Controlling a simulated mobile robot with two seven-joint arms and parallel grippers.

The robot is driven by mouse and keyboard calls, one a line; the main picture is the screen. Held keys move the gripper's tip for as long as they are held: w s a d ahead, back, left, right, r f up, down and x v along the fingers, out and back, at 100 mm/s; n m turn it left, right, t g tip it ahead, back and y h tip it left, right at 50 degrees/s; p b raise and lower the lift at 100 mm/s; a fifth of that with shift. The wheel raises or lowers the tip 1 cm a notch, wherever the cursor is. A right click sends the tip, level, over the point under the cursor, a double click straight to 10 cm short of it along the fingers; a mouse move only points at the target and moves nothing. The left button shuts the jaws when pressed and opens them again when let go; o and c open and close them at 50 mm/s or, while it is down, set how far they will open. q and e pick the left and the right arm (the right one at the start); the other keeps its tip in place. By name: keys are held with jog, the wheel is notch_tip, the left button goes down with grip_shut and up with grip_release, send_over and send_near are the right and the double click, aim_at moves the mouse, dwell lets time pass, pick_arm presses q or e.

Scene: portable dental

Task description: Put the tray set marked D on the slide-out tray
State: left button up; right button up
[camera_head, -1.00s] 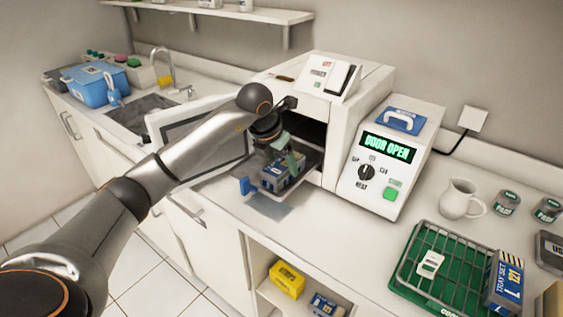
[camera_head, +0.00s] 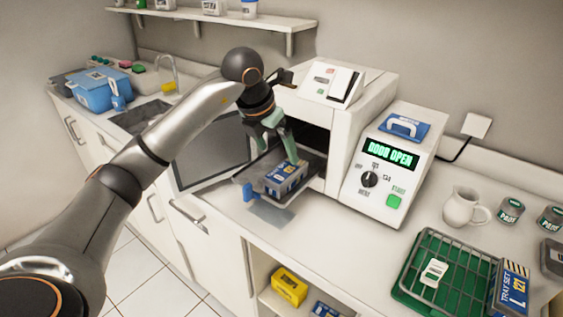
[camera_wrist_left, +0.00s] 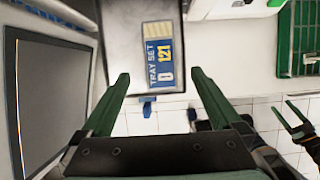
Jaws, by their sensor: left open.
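The sterilizer's open door (camera_head: 212,150) stands left of the tray. A blue handle (camera_head: 249,191) is at the tray's front. A green rack (camera_head: 425,290) with another tray set (camera_head: 512,287) is at right. A yellow box (camera_head: 289,286) sits on the low shelf.

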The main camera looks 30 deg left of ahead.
pick_arm(q)
jog(key=v, duration=0.3)
jog(key=shift+s+r, duration=0.1)
jog(key=shift+r, duration=0.2)
dwell(1.0)
